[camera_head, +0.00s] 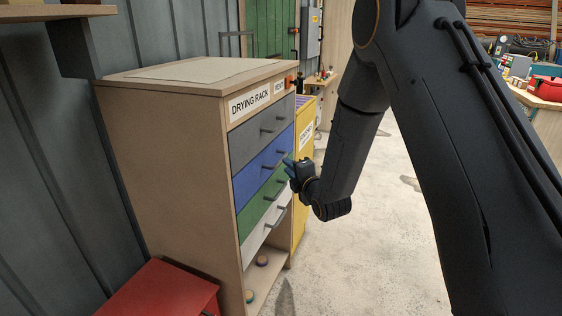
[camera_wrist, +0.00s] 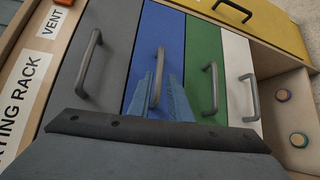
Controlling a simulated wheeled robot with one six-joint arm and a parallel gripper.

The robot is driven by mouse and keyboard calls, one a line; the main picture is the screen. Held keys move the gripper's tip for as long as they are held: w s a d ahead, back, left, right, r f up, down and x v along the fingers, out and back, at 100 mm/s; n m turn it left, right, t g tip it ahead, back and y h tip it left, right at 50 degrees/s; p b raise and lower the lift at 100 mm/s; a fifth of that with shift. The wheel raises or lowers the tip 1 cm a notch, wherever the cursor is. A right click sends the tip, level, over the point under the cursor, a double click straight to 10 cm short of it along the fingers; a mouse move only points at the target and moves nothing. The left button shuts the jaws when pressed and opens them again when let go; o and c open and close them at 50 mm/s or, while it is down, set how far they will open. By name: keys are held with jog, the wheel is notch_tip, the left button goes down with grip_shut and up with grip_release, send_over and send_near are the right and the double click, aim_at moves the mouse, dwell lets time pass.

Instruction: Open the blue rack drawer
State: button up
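The blue drawer (camera_head: 251,181) is second from the top in the drying rack (camera_head: 165,150), and its front looks flush with the others. In the wrist view the blue drawer (camera_wrist: 168,35) shows a dark bar handle (camera_wrist: 157,82). My gripper (camera_head: 290,166) is in front of the rack at about the height of the blue and green drawers. In the wrist view its two blue fingers (camera_wrist: 163,92) are apart, with the handle appearing in the gap between them. Whether they touch the handle I cannot tell.
A grey drawer (camera_head: 258,137) is above, with green (camera_head: 257,212) and white (camera_head: 262,236) drawers below, each with a bar handle. A yellow cabinet (camera_head: 303,160) stands beyond the rack. A red box (camera_head: 165,290) is at its near left. The concrete floor (camera_head: 350,260) to the right is clear.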

jog(key=p+x, duration=0.1)
jog(key=x, duration=0.6)
jog(key=shift+w+a, duration=0.2)
jog(key=shift+w, duration=0.05)
jog(key=shift+c, duration=0.3)
grip_shut()
